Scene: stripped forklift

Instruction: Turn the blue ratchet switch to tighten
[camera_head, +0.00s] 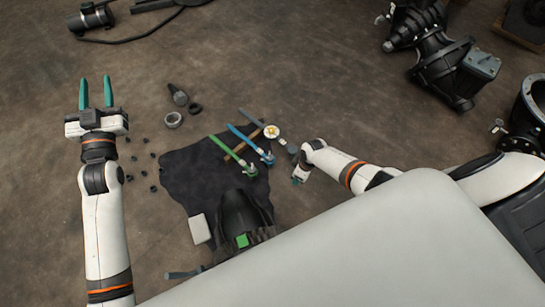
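The blue ratchet (245,139) lies on a dark cloth, its handle slanting up-left and its head at the lower right. Its switch is too small to make out. My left gripper (96,93) is open and empty, its two green fingers apart, over bare floor at the upper left, far from the ratchet. My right gripper (297,179) hangs just right of the ratchet's head, apart from it in the picture. Its fingers are mostly hidden below the wrist, so I cannot tell whether it is open or shut.
The dark cloth (185,172) bears these tools. Several small nuts, a metal ring (173,120) and a dark fitting (177,94) lie left and above. Machine parts (430,50) stand upper right.

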